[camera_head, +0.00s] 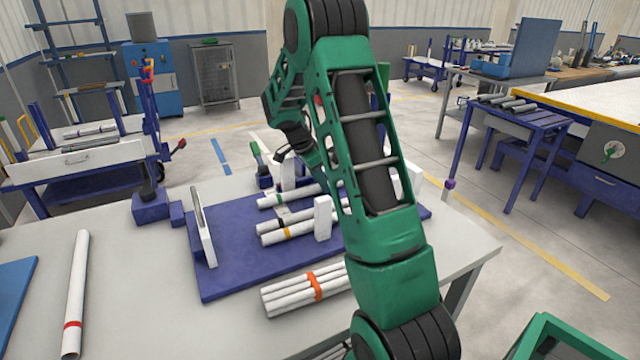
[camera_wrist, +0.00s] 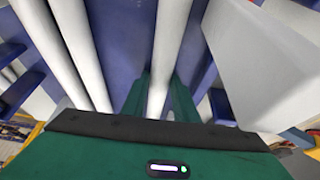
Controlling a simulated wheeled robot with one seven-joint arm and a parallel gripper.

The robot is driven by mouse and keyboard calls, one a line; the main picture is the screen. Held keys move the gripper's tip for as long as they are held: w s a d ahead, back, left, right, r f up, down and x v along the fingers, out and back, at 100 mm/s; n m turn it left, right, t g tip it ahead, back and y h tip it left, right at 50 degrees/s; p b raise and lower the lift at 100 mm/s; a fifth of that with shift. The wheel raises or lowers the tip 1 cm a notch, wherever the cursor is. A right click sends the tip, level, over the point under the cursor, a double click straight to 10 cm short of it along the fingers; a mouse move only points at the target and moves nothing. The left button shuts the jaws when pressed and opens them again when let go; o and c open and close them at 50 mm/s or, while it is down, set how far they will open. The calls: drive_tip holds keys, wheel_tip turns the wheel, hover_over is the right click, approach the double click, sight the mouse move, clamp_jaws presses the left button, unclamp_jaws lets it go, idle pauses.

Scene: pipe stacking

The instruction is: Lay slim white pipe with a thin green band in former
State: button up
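The former is a purple-blue base plate (camera_head: 222,275) with white upright posts (camera_head: 323,218) on the table. A white pipe with a thin green band (camera_head: 298,194) lies between the posts, its right part hidden behind my arm. No band shows on that part. Two other white pipes (camera_wrist: 82,50) run to its left.
A bundle of white pipes with an orange band (camera_head: 285,299) lies in front of the plate. A single red-banded pipe (camera_head: 77,285) lies at the table's left. A white post (camera_wrist: 260,60) stands close right of my gripper. Bare grey table (camera_head: 150,300) lies between.

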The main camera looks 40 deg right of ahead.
sight(309, 187)
drive_tip(key=shift+o, duration=1.2)
drive_tip(key=v, duration=1.1)
drive_tip(key=s+a+r+n, duration=0.2)
drive_tip(key=s+r+n, duration=0.15)
drive_tip(key=s, duration=0.35)
drive_tip(key=s+a+n+y, duration=0.1)
drive_tip(key=s+a+n, duration=0.2)
drive_tip(key=s, duration=0.6)
drive_tip(key=s+a+f+n+y, duration=0.1)
drive_tip(key=s+a+n, duration=0.3)
drive_tip(key=s, duration=0.6)
drive_tip(key=s+a+f+n+t+y, duration=0.1)
drive_tip(key=s+a+n, duration=0.3)
drive_tip(key=s, duration=0.6)
drive_tip(key=shift+s+a+y, duration=0.25)
drive_tip(key=shift+a+y, duration=0.45)
drive_tip(key=shift+a, duration=0.5)
